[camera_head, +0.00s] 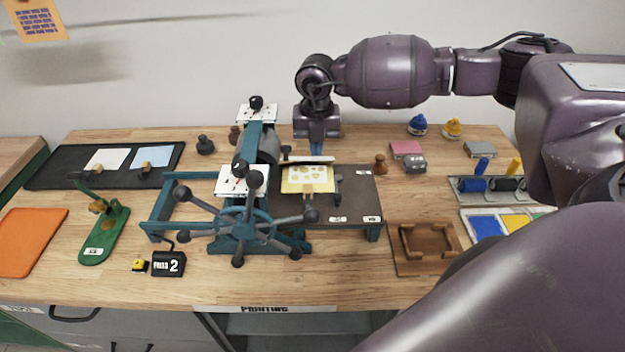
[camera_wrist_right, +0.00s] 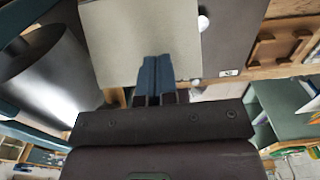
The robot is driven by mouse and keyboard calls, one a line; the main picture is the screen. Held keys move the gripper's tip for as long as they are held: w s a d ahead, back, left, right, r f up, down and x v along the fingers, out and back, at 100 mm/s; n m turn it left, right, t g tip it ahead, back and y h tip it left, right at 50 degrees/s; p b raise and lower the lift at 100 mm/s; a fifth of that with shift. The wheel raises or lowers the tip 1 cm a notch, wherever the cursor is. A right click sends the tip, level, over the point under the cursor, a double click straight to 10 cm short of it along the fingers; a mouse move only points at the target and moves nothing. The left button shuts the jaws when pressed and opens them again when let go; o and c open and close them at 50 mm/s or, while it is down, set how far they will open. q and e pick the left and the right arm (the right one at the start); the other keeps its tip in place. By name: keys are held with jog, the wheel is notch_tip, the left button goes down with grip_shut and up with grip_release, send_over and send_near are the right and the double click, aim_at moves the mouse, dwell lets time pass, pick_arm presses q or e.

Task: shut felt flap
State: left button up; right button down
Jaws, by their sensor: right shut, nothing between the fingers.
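The felt flap is a thin pale sheet (camera_head: 307,160), seen nearly edge-on beside the roller of the teal press (camera_head: 262,222). In the right wrist view the flap (camera_wrist_right: 140,35) is a broad grey-beige panel. A yellow patterned sheet (camera_head: 307,180) lies on the dark press bed (camera_head: 352,206), in front of the flap. My right gripper (camera_head: 317,150) points down just behind the flap. Its blue fingers (camera_wrist_right: 157,78) are together and empty, overlapping the flap's edge in the wrist view; I cannot tell if they touch. My left gripper is not in view.
The press's spoked wheel (camera_head: 245,224) stands at the front. A wooden frame (camera_head: 422,247) lies right of the bed, with ink rollers (camera_head: 487,184) beyond. A green stand (camera_head: 104,232) and an orange mat (camera_head: 30,240) are at left.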

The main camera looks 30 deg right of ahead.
aim_at(316, 180)
jog(key=shift+s+a+f, duration=0.1)
jog(key=shift+s+f, duration=0.1)
jog(key=shift+f, duration=0.25)
jog(key=shift+s+a+f, duration=0.1)
jog(key=shift+s+a, duration=0.05)
jog(key=shift+s, duration=0.1)
jog(key=shift+s+a+f+b, duration=0.15)
jog(key=shift+s+f+b, duration=0.15)
jog(key=shift+f, duration=0.3)
jog(key=shift+s+a+f+b, duration=0.15)
jog(key=shift+s+f+b, duration=0.1)
jog(key=shift+f, duration=0.3)
jog(key=shift+s+a+f+b, duration=0.1)
jog(key=shift+f+b, duration=0.2)
jog(key=shift+f, duration=0.35)
jog(key=shift+s+f, duration=0.1)
jog(key=shift+f, duration=0.2)
